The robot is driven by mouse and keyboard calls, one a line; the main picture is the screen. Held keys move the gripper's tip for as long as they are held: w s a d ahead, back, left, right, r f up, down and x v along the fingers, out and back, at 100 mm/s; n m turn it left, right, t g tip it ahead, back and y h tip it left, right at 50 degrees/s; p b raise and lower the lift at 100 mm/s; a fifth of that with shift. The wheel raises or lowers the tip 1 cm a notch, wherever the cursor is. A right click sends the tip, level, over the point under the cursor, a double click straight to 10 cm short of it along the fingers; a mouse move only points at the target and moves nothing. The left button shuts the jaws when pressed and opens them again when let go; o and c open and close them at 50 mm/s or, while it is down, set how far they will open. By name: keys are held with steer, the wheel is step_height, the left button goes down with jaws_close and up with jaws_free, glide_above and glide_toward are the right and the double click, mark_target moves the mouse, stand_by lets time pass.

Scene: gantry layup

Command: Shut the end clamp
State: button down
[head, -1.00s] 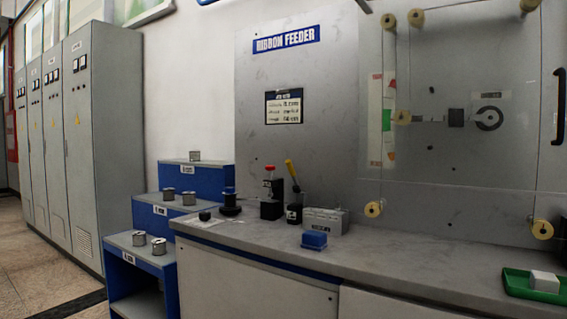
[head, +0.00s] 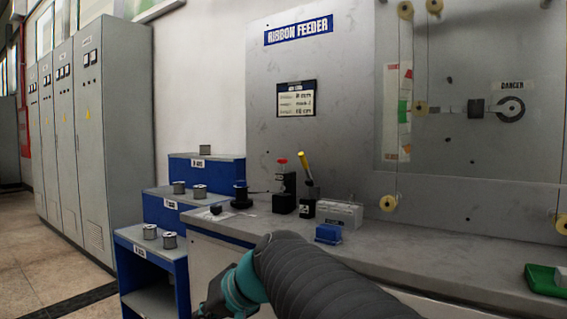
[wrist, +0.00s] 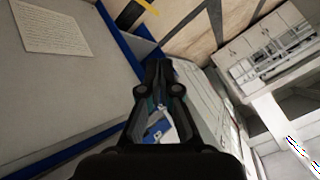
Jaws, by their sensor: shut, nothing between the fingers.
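A small black clamp-like block (head: 307,208) with a raised yellow lever (head: 304,164) stands on the grey bench, close to the feeder panel. The lever stands up, tilted slightly left. I take this as the end clamp, but no readable label marks it. A black block with a red top (head: 283,190) stands just left of it. My gripper (wrist: 158,68) is shut and empty in the wrist view, pointing away from the clamp. In the head view my arm crosses the bottom, and the gripper is low, in front of the bench and mostly cut off.
The grey bench (head: 440,240) carries a blue box (head: 328,234), a pale labelled block (head: 339,214), a dark spool (head: 241,197) and a green tray (head: 545,281). Blue stepped shelves (head: 168,212) with metal cans stand at left. A clear panel with rollers rises behind.

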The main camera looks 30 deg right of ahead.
steer(key=w+d+r+m+t+b, duration=0.1)
steer(key=w+d+r+m+t, duration=0.15)
steer(key=w+d+r, duration=0.55)
steer(key=w+d+r+m+t, duration=0.2)
steer(key=w+d+r+t, duration=0.3)
steer(key=d, duration=0.5)
steer(key=d+r+m+t+h, duration=0.2)
steer(key=d+r, duration=0.2)
steer(key=d, duration=0.7)
steer(key=w+d+r+m+t+h, duration=0.1)
steer(key=d+r, duration=0.4)
steer(key=d, duration=0.7)
steer(key=shift+d+m+t+h+b, duration=0.3)
steer(key=shift+m+t+h, duration=0.35)
steer(key=shift+t+h, duration=0.5)
steer(key=shift+w, duration=0.15)
step_height(320, 180, up, 3)
steer(key=p, duration=0.4)
glide_above(308, 172)
steer(key=s, duration=0.2)
steer(key=shift+s+a+f, duration=0.1)
steer(key=shift+s+a, duration=0.1)
steer(key=shift+a, duration=0.2)
